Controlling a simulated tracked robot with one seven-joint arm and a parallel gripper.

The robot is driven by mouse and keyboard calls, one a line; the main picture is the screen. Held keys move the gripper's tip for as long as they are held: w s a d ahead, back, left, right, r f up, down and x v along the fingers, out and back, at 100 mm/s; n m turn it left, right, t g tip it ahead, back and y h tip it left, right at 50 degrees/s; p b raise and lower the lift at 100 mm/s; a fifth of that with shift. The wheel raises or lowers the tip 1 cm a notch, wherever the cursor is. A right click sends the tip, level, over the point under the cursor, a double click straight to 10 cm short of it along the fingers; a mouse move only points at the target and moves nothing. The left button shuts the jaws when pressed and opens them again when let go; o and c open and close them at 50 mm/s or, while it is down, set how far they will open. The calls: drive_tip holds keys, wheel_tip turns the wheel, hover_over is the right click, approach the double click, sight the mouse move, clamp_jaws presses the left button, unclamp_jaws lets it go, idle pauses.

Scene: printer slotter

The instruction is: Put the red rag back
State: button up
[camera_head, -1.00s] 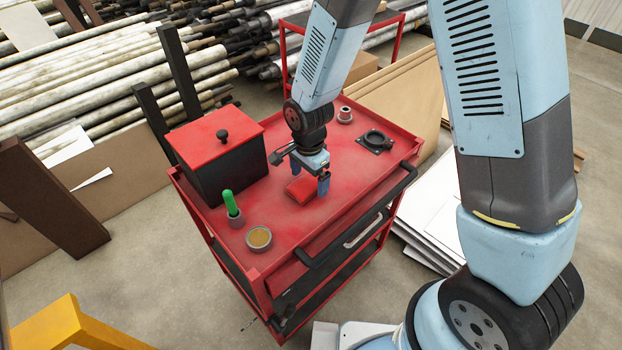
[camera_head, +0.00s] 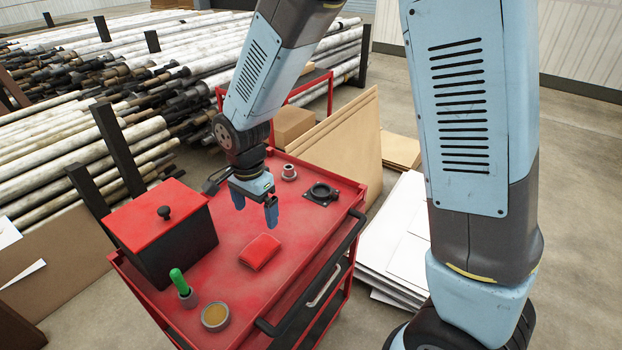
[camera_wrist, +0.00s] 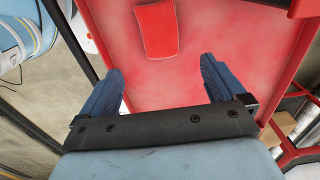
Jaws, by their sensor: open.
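The red rag (camera_head: 260,252) is a small folded pad lying flat on the red top of the tool cart (camera_head: 240,300). It also shows in the wrist view (camera_wrist: 157,30), beyond the fingertips. My gripper (camera_head: 256,212) is open and empty, raised above the cart top just behind the rag. In the wrist view, the two blue fingers (camera_wrist: 161,85) are spread apart with only cart surface between them. The rag is apart from both fingers.
A black box with a red lid (camera_head: 160,232) stands at the cart's left. A green-handled tool in a holder (camera_head: 181,284) and a round tin (camera_head: 215,316) are at the front left. A black square fitting (camera_head: 321,193) and a small metal spool (camera_head: 289,172) sit at the back right.

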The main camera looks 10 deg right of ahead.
drive_tip(key=d+r+n+t, duration=0.3)
drive_tip(key=d+r+n, duration=0.1)
drive_tip(key=d+r, duration=1.25)
drive_tip(key=s+d+r+n+t, duration=0.1)
drive_tip(key=s+d+r+n, duration=0.1)
drive_tip(key=s+d+r, duration=0.2)
drive_tip(key=s+d+r+n+t, duration=0.1)
drive_tip(key=s+d+r+n, duration=0.1)
drive_tip(key=s+d+r, duration=0.2)
drive_tip(key=s+d, duration=0.3)
drive_tip(key=d, duration=0.3)
drive_tip(key=shift+t, duration=0.3)
